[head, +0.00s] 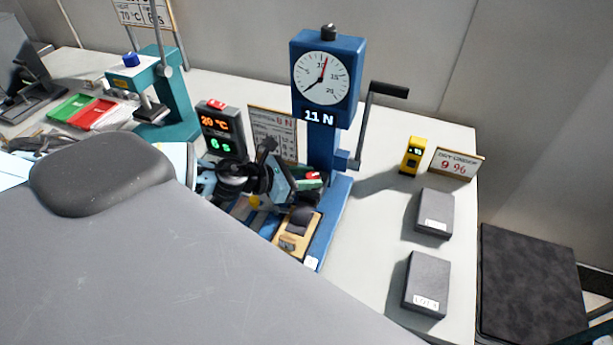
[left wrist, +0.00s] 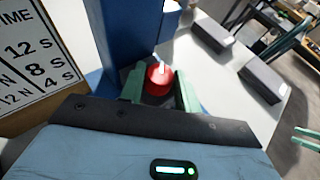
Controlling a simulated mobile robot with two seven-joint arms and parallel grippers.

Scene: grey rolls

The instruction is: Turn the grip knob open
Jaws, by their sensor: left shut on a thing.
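The grip knob (left wrist: 159,75) is round and red with a pale pointer mark, low on the blue force stand (head: 322,150). In the left wrist view my left gripper (left wrist: 160,90) has its green fingers on either side of the knob, shut on it. In the head view the dark left gripper (head: 290,182) reaches the stand's lower part, and a bit of red (head: 314,176) shows beside it. The stand's dial reads near 10 and its display shows 11 N. Two green prongs at the right edge of the left wrist view look like my right gripper (left wrist: 306,138), open and empty.
A crank handle (head: 388,90) sticks out right of the stand. A yellow device (head: 411,155), a sign (head: 456,163) and two grey blocks (head: 434,214) stand on the right. A timer box (head: 222,130) and teal press (head: 165,95) are on the left.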

